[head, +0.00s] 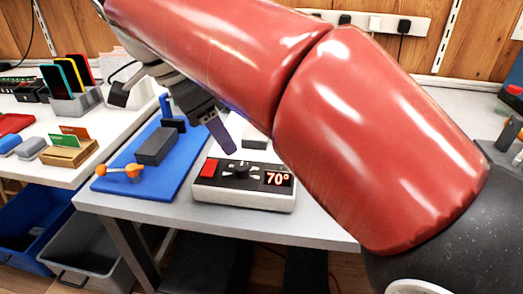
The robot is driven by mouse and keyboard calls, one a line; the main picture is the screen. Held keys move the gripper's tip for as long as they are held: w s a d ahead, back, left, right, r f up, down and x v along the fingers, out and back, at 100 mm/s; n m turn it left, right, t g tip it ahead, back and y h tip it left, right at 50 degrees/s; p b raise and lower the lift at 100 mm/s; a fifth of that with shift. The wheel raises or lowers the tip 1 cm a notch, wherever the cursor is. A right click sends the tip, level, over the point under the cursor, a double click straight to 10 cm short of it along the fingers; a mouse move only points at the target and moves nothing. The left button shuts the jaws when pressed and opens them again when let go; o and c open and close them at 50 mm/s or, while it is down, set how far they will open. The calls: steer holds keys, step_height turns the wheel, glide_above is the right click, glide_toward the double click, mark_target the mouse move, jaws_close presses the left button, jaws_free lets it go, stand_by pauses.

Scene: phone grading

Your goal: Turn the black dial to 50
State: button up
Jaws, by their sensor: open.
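The black dial (241,171) sits on top of a low white device with a dark panel (243,196) near the front edge of the table. A red button (209,168) is left of the dial, and a lit display (278,179) to its right reads 70°. My gripper (224,146) points downward, above and slightly left of the dial, apart from it as far as I can tell. One finger shows clearly; the rest is partly hidden by my red arm, which crosses the view. I see nothing held between the fingers.
A blue mat (160,184) left of the device holds a dark grey block (157,146) and an orange-ended tool (119,171). Phones in a grey stand (76,104) are at the back left. Bins (92,257) sit below the left table.

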mark_target(240, 166)
steer(key=b+x, duration=0.1)
steer(key=x, duration=0.6)
steer(key=shift+f+b, duration=0.25)
steer(key=shift+b, duration=0.05)
steer(key=c, duration=1)
